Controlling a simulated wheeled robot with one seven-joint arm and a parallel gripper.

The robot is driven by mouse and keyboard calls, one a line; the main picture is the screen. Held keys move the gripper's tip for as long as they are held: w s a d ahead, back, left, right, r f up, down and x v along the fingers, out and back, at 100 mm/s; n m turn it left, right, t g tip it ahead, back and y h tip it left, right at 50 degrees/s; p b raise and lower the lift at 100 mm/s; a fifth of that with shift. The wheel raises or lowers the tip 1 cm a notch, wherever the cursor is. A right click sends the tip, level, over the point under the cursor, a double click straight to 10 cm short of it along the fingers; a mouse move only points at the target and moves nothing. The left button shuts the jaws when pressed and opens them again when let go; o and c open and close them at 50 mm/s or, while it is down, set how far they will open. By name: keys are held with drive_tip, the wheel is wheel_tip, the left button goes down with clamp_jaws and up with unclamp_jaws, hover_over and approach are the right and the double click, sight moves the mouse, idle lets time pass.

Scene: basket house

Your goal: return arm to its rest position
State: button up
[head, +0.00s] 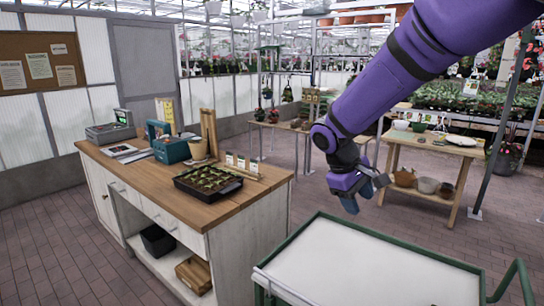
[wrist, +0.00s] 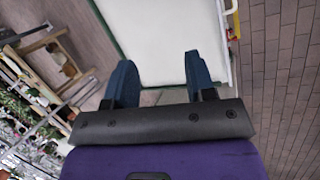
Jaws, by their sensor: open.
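My purple arm comes in from the top right of the head view. My gripper (head: 368,190) hangs in the air beyond the far edge of the white-topped cart (head: 370,262), to the right of the wooden counter. In the wrist view, the two blue fingers of my gripper (wrist: 160,82) stand well apart. Nothing is between them but the view of the cart top (wrist: 165,40) and some floor. The gripper is open and empty, and touches nothing that I can see.
A wooden counter (head: 262,188) on the left holds a black seedling tray (head: 208,182), a teal box (head: 170,146) and a scale (head: 110,132). A wooden table (head: 440,146) with bowls stands behind the gripper. Brick floor (head: 60,250) is clear at front left.

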drive_tip(key=s+d+r+m+t+y, duration=0.1)
drive_tip(key=s+d+r+m+y, duration=0.1)
drive_tip(key=s+d+r, duration=0.4)
drive_tip(key=s+d+r+m+t+y, duration=0.1)
drive_tip(key=s+d+r+m+y, duration=0.1)
drive_tip(key=s+r, duration=0.35)
drive_tip(key=s+d+m+t+y, duration=0.1)
drive_tip(key=s+d+m+t, duration=0.1)
drive_tip(key=s, duration=1.3)
drive_tip(key=shift+d+r+m+t, duration=0.15)
drive_tip(key=shift+r+m+t, duration=0.05)
drive_tip(key=shift+m+t, duration=0.35)
